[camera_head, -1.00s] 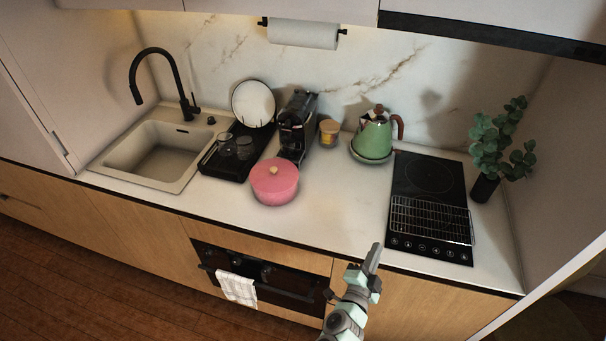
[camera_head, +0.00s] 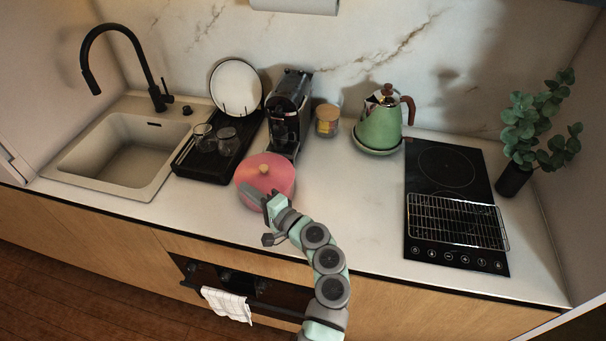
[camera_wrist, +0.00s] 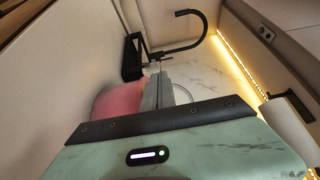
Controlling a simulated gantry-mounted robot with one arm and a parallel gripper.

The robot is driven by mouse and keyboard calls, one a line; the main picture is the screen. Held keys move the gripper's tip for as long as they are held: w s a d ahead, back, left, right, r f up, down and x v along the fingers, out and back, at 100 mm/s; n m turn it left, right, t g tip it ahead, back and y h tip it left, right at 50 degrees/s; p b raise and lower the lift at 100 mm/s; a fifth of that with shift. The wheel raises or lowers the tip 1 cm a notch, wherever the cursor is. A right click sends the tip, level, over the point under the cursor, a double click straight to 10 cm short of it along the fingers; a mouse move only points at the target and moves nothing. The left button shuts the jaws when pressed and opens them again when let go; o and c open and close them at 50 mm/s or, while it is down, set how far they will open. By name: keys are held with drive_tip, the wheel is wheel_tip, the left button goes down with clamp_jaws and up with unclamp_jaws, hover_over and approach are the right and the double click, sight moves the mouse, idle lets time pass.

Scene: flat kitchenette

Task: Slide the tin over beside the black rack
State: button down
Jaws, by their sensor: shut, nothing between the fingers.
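The tin appears to be the pink round lidded container (camera_head: 268,172) with a tan knob, upright on the white counter in the head view. The black rack (camera_head: 188,172) lies just to its left, holding clear glasses and a white plate. My gripper (camera_head: 270,203) is shut and empty, at the near side of the pink tin and partly in front of it. In the wrist view the shut fingers (camera_wrist: 158,92) stand close to the right of the pink tin (camera_wrist: 117,100). I cannot tell whether they touch it.
A black coffee machine (camera_head: 291,112) stands behind the tin. A small yellowish canister (camera_head: 327,120) and a green kettle (camera_head: 380,125) are further right. The black hob (camera_head: 445,170) carries a wire grid. The sink (camera_head: 122,150) is at left. Counter between tin and hob is clear.

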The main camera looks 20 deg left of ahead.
sight(293, 174)
drive_tip(key=w+d+b, duration=0.1)
drive_tip(key=w+d, duration=0.1)
drive_tip(key=w, duration=0.2)
drive_tip(key=w+d+b, duration=0.1)
drive_tip(key=w+d, duration=0.2)
drive_tip(key=w, duration=0.1)
drive_tip(key=w+d+b, duration=0.1)
drive_tip(key=w+d, duration=0.1)
drive_tip(key=w, duration=0.2)
drive_tip(key=shift+d+f, duration=0.1)
drive_tip(key=shift+d, duration=0.3)
drive_tip(key=w+d+b, duration=0.1)
drive_tip(key=b, duration=0.1)
drive_tip(key=w+b, duration=0.1)
drive_tip(key=b, duration=0.2)
drive_tip(key=w+d+b, duration=0.1)
drive_tip(key=b, duration=0.1)
drive_tip(key=shift+w+d+f, duration=0.3)
drive_tip(key=shift+w+f, duration=0.1)
wheel_tip(293, 174, down, 4)
drive_tip(key=b, duration=0.4)
drive_tip(key=shift+s+a+f, duration=0.1)
drive_tip(key=shift+s+f, duration=0.05)
drive_tip(key=shift+f, duration=0.05)
drive_tip(key=shift+r+p, duration=0.45)
drive_tip(key=shift+p, duration=0.2)
drive_tip(key=shift+s+a+f+p, duration=0.2)
drive_tip(key=shift+s+p, duration=0.1)
drive_tip(key=shift+s, duration=0.05)
drive_tip(key=shift+r, duration=0.1)
